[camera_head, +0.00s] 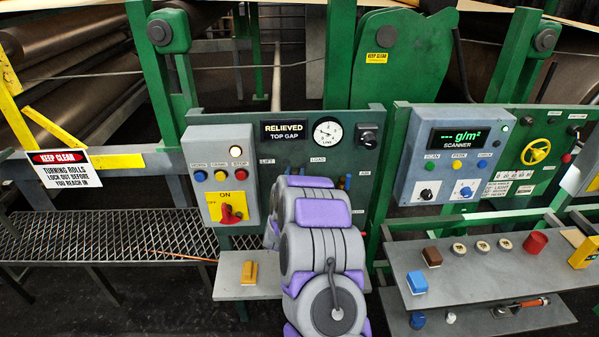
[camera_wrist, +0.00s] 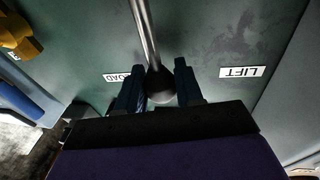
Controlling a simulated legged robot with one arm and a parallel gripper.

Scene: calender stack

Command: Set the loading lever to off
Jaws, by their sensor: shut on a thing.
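In the wrist view, my gripper (camera_wrist: 160,88) is closed around the dark round knob of the loading lever (camera_wrist: 147,35). The lever's bare metal shaft runs from the knob to the top edge of that picture. A LOAD label (camera_wrist: 117,77), partly covered by a finger, is left of the lever, and a LIFT label (camera_wrist: 242,72) is to the right. Both read upside down. I see no off mark beside the lever.
Above the lever area are a RELIEVED TOP GAP sign (camera_head: 284,131) and a round gauge (camera_head: 327,133). A grey button box (camera_head: 219,165) is close on the left. A shelf (camera_head: 470,262) with loose items is at right.

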